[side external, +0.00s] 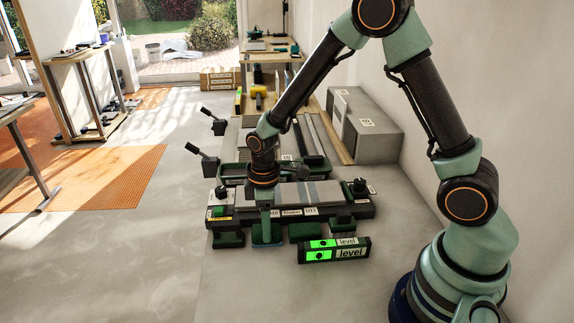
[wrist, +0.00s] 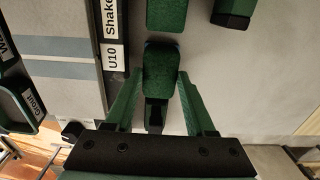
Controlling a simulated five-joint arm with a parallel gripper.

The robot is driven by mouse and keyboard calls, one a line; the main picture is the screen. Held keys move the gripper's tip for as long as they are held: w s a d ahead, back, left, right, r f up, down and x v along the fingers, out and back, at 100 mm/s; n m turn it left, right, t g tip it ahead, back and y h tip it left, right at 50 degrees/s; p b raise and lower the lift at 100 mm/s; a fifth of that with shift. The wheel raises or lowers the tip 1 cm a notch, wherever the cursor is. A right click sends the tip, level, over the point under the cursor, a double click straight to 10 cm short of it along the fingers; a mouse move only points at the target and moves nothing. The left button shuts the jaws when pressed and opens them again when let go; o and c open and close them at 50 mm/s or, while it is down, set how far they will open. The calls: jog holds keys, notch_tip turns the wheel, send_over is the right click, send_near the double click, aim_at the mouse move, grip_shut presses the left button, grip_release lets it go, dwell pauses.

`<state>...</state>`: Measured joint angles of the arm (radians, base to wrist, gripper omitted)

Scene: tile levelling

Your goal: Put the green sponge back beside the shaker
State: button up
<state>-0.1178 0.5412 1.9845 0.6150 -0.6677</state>
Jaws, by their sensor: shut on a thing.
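The green sponge (wrist: 160,72) is between the two fingers of my gripper (wrist: 160,84) in the wrist view. My gripper is shut on it. In the side external view my gripper (side external: 265,212) points down at the front edge of the long dark bench unit, with the green sponge (side external: 267,234) at its tips. I cannot tell whether the sponge touches the floor. A "Shaker" label (wrist: 109,18) is on the unit's front edge, beside a "U10" label (wrist: 113,57). It also shows in the side external view (side external: 291,212). The shaker itself I cannot make out.
Another green block (wrist: 166,14) lies just beyond the sponge, and a dark green one (wrist: 233,12) to its right. A box marked "level" (side external: 335,250) with bright green panels stands right of my gripper. The grey surface (side external: 255,295) in front is clear.

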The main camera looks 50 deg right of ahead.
jog(key=o, duration=1.6)
jog(key=shift+c, duration=0.2)
jog(key=shift+r, duration=4)
jog(key=s+d+r+m+t, duration=0.2)
jog(key=s+r+m, duration=0.2)
jog(key=r, duration=0.3)
jog(key=s+d+r+m+t, duration=0.2)
jog(key=s+r+m+t, duration=0.1)
jog(key=s+r+m, duration=0.2)
notch_tip(320, 180, up, 2)
jog(key=shift+s+d+r+t, duration=0.2)
jog(key=shift+s+d+t, duration=0.1)
jog(key=shift+s, duration=0.2)
